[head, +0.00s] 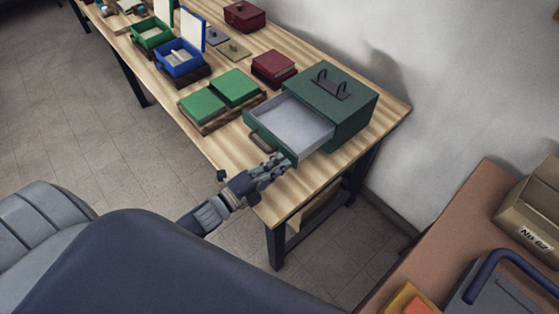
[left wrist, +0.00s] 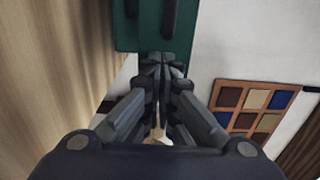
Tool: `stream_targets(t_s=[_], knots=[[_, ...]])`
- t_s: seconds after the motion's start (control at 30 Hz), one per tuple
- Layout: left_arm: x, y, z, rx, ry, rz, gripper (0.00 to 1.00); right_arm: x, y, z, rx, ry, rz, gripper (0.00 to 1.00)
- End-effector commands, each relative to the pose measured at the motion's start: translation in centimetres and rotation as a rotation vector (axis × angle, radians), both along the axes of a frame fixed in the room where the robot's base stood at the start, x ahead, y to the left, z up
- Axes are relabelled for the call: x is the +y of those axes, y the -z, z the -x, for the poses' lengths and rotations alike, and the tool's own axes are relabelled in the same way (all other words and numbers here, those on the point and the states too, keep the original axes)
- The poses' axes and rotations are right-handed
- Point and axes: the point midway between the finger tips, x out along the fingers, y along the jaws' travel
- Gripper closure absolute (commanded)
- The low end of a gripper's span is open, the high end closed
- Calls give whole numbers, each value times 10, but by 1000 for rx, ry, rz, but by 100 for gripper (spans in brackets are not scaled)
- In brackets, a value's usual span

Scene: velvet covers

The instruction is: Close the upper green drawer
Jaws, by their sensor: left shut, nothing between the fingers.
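The green drawer (head: 300,120) is pulled well out of the dark green cabinet (head: 345,102) at the near end of the wooden table. Its pale inside looks empty, and a dark handle (head: 262,142) is on its front. My left gripper (head: 279,162) is shut and empty, close to the right end of the drawer front. In the left wrist view my shut fingertips (left wrist: 163,62) lie over the lower edge of a green face (left wrist: 148,32), with dark bars on it. I cannot tell whether they touch it. My right gripper is not in view.
Two green blocks (head: 220,95) on a wooden tray stand left of the drawer. A dark red box (head: 273,67) and an open blue box (head: 182,58) stand farther back. The wall is behind the cabinet. A brown surface (head: 470,215) with a carton is at right.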

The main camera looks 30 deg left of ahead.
Motion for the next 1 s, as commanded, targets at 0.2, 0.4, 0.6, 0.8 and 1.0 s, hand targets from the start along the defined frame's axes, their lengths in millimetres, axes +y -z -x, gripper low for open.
stream_targets(t_s=[0.2, 0.4, 0.6, 0.8, 1.0], knots=[[-1, 1, -3, 1, 0, 0, 100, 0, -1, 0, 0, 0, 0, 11], [-1, 1, -3, 0, 0, 0, 100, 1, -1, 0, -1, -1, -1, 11], [-6, 1, -16, -3, 0, 0, 100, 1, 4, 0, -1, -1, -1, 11], [-22, 2, -54, -6, 0, 1, 100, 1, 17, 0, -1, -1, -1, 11], [-40, 2, -98, -6, 0, -1, 100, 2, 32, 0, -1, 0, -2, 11]])
